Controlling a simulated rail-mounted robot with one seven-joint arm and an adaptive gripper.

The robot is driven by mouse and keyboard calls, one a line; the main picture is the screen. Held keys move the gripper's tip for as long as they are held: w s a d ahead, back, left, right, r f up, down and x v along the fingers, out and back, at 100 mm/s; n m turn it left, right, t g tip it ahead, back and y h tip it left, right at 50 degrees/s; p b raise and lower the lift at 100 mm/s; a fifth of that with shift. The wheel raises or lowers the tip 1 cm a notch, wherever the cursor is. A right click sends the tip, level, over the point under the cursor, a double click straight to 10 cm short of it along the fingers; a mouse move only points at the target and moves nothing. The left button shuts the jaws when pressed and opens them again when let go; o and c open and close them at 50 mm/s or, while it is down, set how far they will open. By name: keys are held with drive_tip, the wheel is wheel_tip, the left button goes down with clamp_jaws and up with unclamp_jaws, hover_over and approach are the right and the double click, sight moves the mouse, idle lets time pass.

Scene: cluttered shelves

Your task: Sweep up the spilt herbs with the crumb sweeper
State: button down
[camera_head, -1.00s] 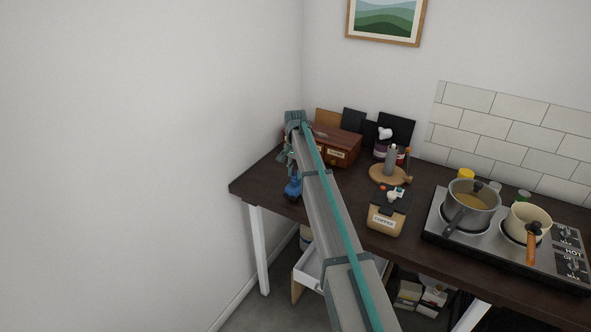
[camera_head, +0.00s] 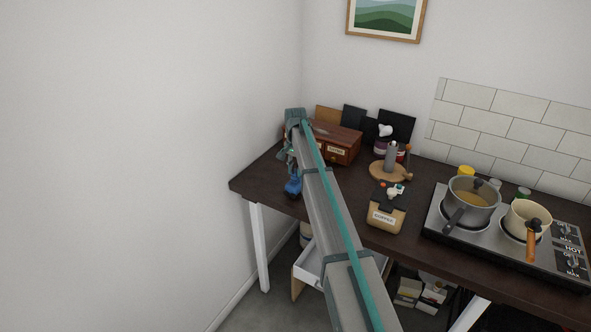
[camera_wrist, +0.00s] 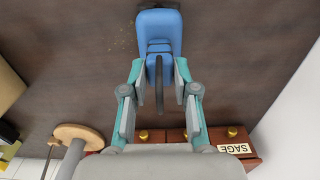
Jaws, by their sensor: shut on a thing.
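The blue crumb sweeper (camera_wrist: 160,28) is in my gripper (camera_wrist: 160,75), with a teal-and-grey finger on each side of its dark handle. In the wrist view the sweeper's blue body lies just beyond the fingertips, over the dark worktop. In the head view the sweeper (camera_head: 293,187) is at the worktop's left end; whether it touches the surface is unclear. My arm partly covers my gripper there. A few faint pale-green specks, likely the spilt herbs (camera_wrist: 121,42), lie on the worktop left of the sweeper in the wrist view.
A wooden drawer box (camera_head: 337,142) with brass knobs and a SAGE label stands close behind my gripper. A coffee box (camera_head: 386,219), a round wooden board (camera_head: 383,173) and a hob (camera_head: 484,236) with two pots are to the right. The wall is close on the left.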

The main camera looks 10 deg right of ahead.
drive_tip(key=shift+f, duration=0.45)
drive_tip(key=shift+s+d, duration=0.1)
drive_tip(key=shift+s+d, duration=3.2)
drive_tip(key=shift+d, duration=0.55)
drive_tip(key=shift+w+a+p, duration=0.35)
drive_tip(key=shift+w+a, duration=1.3)
drive_tip(key=shift+a, duration=0.3)
drive_tip(key=shift+w+a+p, duration=0.35)
drive_tip(key=shift+w+a, duration=1.3)
drive_tip(key=shift+a, duration=0.25)
drive_tip(key=shift+r, duration=0.1)
drive_tip(key=shift+r+p, duration=1.5)
drive_tip(key=shift+r, duration=2)
drive_tip(key=shift+f, duration=0.1)
